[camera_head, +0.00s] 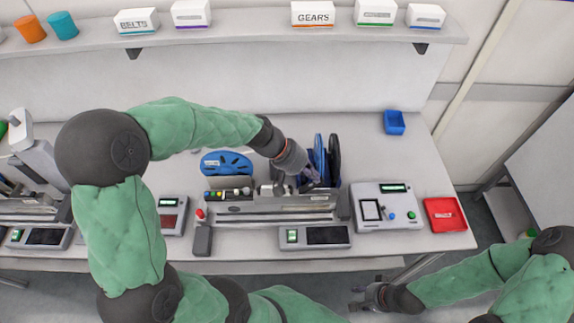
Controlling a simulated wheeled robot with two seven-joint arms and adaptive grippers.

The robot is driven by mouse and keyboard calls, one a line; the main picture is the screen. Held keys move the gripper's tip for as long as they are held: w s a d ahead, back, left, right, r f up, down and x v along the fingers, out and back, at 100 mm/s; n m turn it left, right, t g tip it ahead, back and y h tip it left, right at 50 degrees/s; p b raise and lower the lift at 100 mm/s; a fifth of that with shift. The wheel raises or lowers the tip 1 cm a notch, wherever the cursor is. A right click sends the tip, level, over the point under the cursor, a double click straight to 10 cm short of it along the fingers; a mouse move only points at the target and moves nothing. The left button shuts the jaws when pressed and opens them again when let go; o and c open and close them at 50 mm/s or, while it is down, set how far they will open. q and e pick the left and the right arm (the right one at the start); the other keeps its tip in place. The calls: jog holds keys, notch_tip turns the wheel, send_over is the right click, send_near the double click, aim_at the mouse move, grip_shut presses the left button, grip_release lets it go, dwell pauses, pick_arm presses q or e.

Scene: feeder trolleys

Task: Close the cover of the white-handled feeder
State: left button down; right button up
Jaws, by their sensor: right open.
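A grey metal feeder bank (265,216) stands on the bench in the middle, with blue and black reels (320,155) at its back right. I cannot make out a white handle or a cover on it; my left arm hides part of it. My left gripper (314,182) points down at the right part of this bank, close to the reels. Its fingers are too small and dark to tell open from shut. My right gripper (356,298) is open and empty, low in front of the bench edge.
Another feeder unit (30,205) with a white upright part stands at the far left. A white console (386,206), a red tray (445,214) and a blue bin (394,122) are on the right. Labelled boxes (313,13) line the shelf behind.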

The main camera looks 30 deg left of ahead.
aim_at(322, 180)
pick_arm(q)
jog(key=shift+w+d+p, duration=0.2)
jog(key=shift+d+p, duration=0.25)
jog(key=shift+p, duration=0.15)
jog(key=shift+w+d+f+y+p, duration=0.15)
jog(key=shift+w+d+f+p, duration=0.25)
jog(key=shift+p, duration=0.3)
jog(key=shift+w+d+f+y+p, duration=0.15)
jog(key=shift+d+f+p, duration=0.15)
jog(key=shift+d+p, duration=0.25)
jog(key=shift+w+d+f+g+y+p, duration=0.25)
jog(key=shift+f+g+y+p, duration=0.1)
jog(key=shift+g+y+p, duration=0.2)
jog(key=shift+w+d+f+p, duration=0.2)
jog(key=shift+d+f+p, duration=0.15)
jog(key=shift+f+p, duration=0.2)
jog(key=shift+w+d+f, duration=0.2)
jog(key=shift+d+f, duration=0.05)
jog(key=shift+f, duration=0.25)
jog(key=shift+s+d+f, duration=0.1)
jog(key=shift+f, duration=0.1)
